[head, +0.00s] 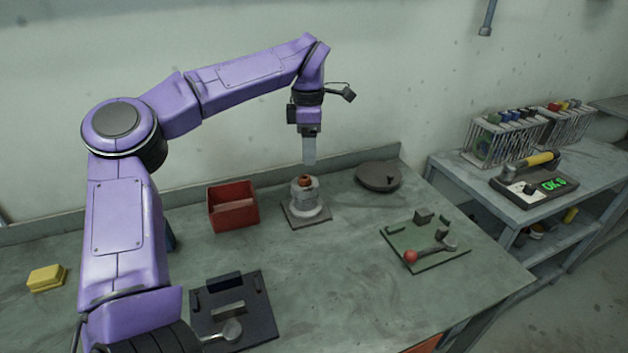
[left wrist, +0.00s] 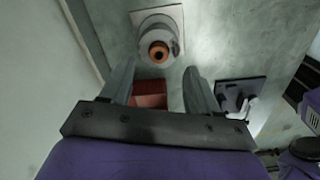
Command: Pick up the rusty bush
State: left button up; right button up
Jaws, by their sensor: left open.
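The rusty bush (head: 305,182) is a small orange-brown ring on top of a grey round fixture (head: 307,200) with a square base plate. In the left wrist view the bush (left wrist: 159,52) shows as an orange ring with a dark hole, seated in the fixture's top. My left gripper (head: 309,160) points down above the bush, with a gap between the fingertips and it. In the left wrist view its fingers (left wrist: 158,78) are apart with nothing between them, and the bush appears beyond the tips. My right gripper is not in view.
A red bin (head: 233,206) stands left of the fixture, and a dark round disc (head: 378,177) lies to its right. A green board (head: 425,246) with a red-knobbed lever and a dark board (head: 233,310) lie nearer. A yellow block (head: 46,278) sits far left.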

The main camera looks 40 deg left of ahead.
aim_at(306, 177)
pick_arm(q)
jog(key=shift+s+a+f, duration=0.1)
jog(key=shift+s+f, duration=0.3)
jog(key=shift+f, duration=0.2)
jog(key=shift+s+f, duration=0.1)
jog(key=shift+f, duration=0.25)
jog(key=f, duration=0.4)
jog(key=shift+w+a+f+p, duration=0.15)
jog(key=shift+w+f+p, duration=0.2)
jog(key=shift+w+p, duration=0.05)
jog(key=shift+s+f, duration=0.1)
jog(key=shift+f, duration=0.25)
jog(key=shift+s, duration=0.15)
grip_shut()
